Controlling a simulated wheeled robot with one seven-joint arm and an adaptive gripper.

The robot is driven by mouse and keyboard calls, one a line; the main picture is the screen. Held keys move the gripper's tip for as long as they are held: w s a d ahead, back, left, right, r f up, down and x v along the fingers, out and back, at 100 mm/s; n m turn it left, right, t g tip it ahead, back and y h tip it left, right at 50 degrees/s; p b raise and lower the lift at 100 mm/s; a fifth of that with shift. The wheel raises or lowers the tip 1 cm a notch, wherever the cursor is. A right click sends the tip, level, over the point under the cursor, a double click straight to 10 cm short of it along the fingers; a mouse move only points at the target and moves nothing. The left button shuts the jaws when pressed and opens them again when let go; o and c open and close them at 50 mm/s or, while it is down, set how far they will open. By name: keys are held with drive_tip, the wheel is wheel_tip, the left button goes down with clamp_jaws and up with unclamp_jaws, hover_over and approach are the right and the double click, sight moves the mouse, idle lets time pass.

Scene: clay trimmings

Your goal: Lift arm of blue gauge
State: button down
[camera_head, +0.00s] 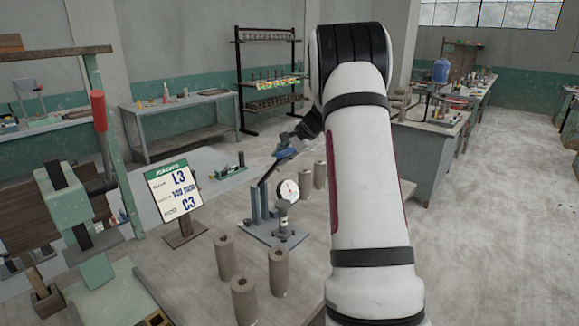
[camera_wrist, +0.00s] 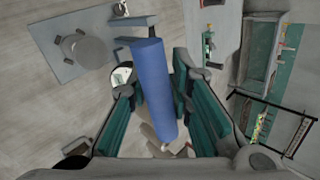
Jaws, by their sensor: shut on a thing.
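The blue gauge has a flat blue base (camera_head: 268,234), upright blue posts (camera_head: 255,208), a round white dial (camera_head: 288,190) and a grey cylinder at its front. Its arm (camera_head: 266,174) slopes up from the posts to a blue handle (camera_head: 283,154). My gripper (camera_head: 285,150) is at that handle, well above the base. In the wrist view the blue handle (camera_wrist: 152,88) lies between the green-padded fingers of my gripper (camera_wrist: 153,72), which are shut on it. The gauge base (camera_wrist: 75,45) shows below at upper left. My forearm hides the area right of the gauge.
Several grey-brown clay cylinders (camera_head: 278,272) stand on the table around the gauge. A sign (camera_head: 174,194) reading L3 and C3 stands to the left. A small green device (camera_head: 228,174) lies behind. A green machine with a red handle (camera_head: 98,110) is at far left.

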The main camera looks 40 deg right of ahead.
drive_tip(key=w+r+b, duration=0.1)
drive_tip(key=w, duration=0.1)
drive_tip(key=w+r, duration=0.1)
drive_tip(key=shift+w+a+r+b, duration=0.15)
drive_tip(key=shift+w+b, duration=0.2)
drive_tip(key=shift+w+a+r+b, duration=0.1)
drive_tip(key=shift+w+r+b, duration=0.1)
drive_tip(key=shift+w+b, duration=0.25)
drive_tip(key=shift+w+a+r+b, duration=0.1)
drive_tip(key=shift+w+r+b, duration=0.1)
drive_tip(key=shift+w, duration=0.45)
drive_tip(key=shift+a+f, duration=0.1)
drive_tip(key=c, duration=1.7)
unclamp_jaws()
drive_tip(key=shift+w+f, duration=0.1)
drive_tip(key=shift+w, duration=0.05)
drive_tip(key=shift+s+d+r, duration=0.2)
drive_tip(key=shift+s+r, duration=0.1)
drive_tip(key=shift+r, duration=0.05)
drive_tip(key=v, duration=1.1)
drive_tip(key=shift+s+a, duration=0.1)
drive_tip(key=shift+a, duration=0.05)
